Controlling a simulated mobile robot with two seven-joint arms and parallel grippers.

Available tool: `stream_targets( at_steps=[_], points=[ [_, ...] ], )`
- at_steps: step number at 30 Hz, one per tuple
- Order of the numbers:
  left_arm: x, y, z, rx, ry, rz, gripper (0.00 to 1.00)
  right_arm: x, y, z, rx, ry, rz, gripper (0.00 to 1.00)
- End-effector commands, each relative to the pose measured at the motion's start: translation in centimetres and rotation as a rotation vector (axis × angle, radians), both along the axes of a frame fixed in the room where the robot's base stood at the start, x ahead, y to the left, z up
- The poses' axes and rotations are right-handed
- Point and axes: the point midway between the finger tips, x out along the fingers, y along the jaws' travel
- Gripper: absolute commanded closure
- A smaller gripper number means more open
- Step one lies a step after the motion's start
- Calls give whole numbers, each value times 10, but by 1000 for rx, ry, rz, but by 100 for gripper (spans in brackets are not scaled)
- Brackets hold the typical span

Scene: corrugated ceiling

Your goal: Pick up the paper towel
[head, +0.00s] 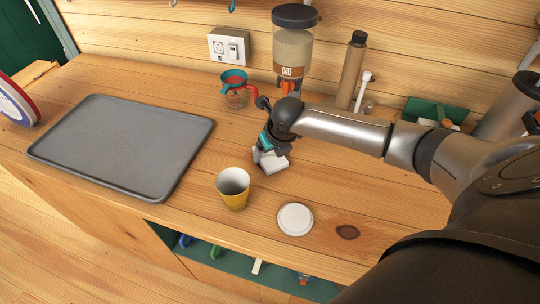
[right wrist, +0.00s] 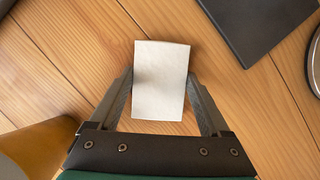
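The paper towel appears as a white, flat-topped rectangular piece (right wrist: 160,85) in the right wrist view, over the wooden counter. In the head view it shows as a small white shape (head: 272,163) under my right gripper (head: 265,153), partly hidden by it. My right gripper points down, and in the right wrist view its two fingers (right wrist: 160,78) stand apart, one on each side of the towel. The fingertips are very close to its edges; I cannot tell whether they touch. My left gripper is not in view.
A yellow cup (head: 234,190) stands close in front of the gripper, with a white round lid (head: 295,219) nearby. A grey tray (head: 120,145) lies to the left. A measuring cup (head: 235,92), an oats dispenser (head: 293,50) and a bottle (head: 351,72) stand behind.

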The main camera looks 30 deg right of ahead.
Motion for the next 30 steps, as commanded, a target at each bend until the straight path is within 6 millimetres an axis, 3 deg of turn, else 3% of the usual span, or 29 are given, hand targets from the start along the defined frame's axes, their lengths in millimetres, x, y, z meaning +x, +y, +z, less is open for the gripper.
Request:
stream_targets(
  at_steps=[2,14,23,30],
  points=[
    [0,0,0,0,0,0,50,0,0,0,-1,1,0,36],
    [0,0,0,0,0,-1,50,0,-1,0,-1,1,0,80],
    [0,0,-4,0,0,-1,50,0,-1,3,-1,1,-2,81],
    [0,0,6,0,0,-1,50,2,-1,49,-3,-6,0,81]
  ],
)
